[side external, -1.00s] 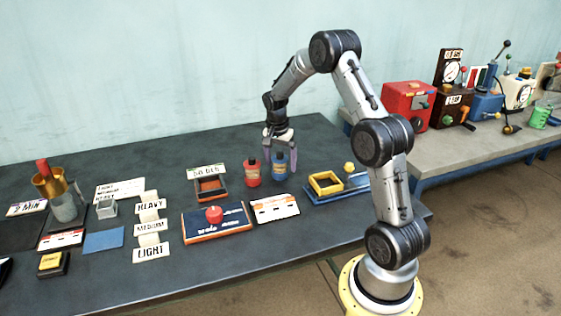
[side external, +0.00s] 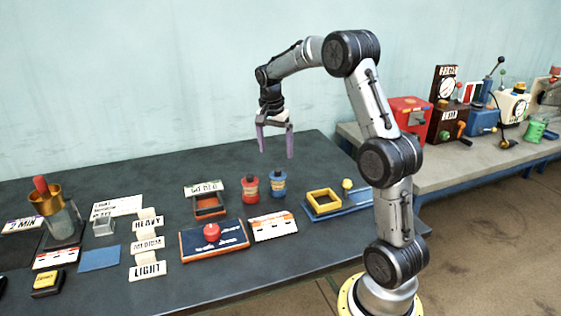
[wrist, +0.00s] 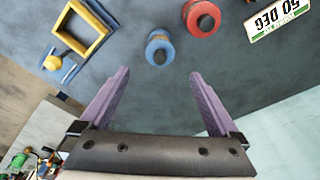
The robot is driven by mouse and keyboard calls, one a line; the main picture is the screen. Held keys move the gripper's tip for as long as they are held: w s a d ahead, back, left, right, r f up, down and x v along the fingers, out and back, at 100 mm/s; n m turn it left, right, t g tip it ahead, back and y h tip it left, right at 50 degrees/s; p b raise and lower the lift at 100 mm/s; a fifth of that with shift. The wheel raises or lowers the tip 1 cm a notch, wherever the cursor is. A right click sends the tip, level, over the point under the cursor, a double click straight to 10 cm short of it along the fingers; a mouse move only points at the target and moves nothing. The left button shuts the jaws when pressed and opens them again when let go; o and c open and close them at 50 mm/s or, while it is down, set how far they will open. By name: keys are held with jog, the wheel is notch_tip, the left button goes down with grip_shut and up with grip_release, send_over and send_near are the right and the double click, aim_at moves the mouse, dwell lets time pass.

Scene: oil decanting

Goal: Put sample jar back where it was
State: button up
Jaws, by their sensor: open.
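A blue bottle (side external: 278,184) with a dark cap stands upright on the dark table, just right of a red bottle (side external: 250,189). I cannot tell from the pictures which item is the sample jar. My gripper (side external: 276,153) is open and empty, above and apart from the two bottles. In the wrist view, the blue bottle (wrist: 160,48) shows beyond and between my open fingers (wrist: 159,73). The red bottle (wrist: 203,15) is up and right of it there, also outside the fingers.
A yellow square frame on a blue base (side external: 324,199) stands right of the bottles. A tray with a sign (side external: 210,205) is to their left. A red-knobbed panel (side external: 213,241) and a white card (side external: 273,226) lie in front. The back of the table is clear.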

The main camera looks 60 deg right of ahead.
jog(key=s+a+r+n+t, duration=0.1)
jog(key=s+a+r+n, duration=0.25)
jog(key=a, duration=0.45)
jog(key=s+a+r+n+t, duration=0.25)
jog(key=a+r+n, duration=0.2)
jog(key=a, duration=0.35)
jog(key=s+a+f+n+t+y, duration=0.1)
jog(key=s+a+f+n+t, duration=0.1)
jog(key=s+a+n, duration=0.8)
jog(key=s+a, duration=0.2)
jog(key=s, duration=0.3)
jog(key=shift+y, duration=0.4)
jog(key=shift+a, duration=0.1)
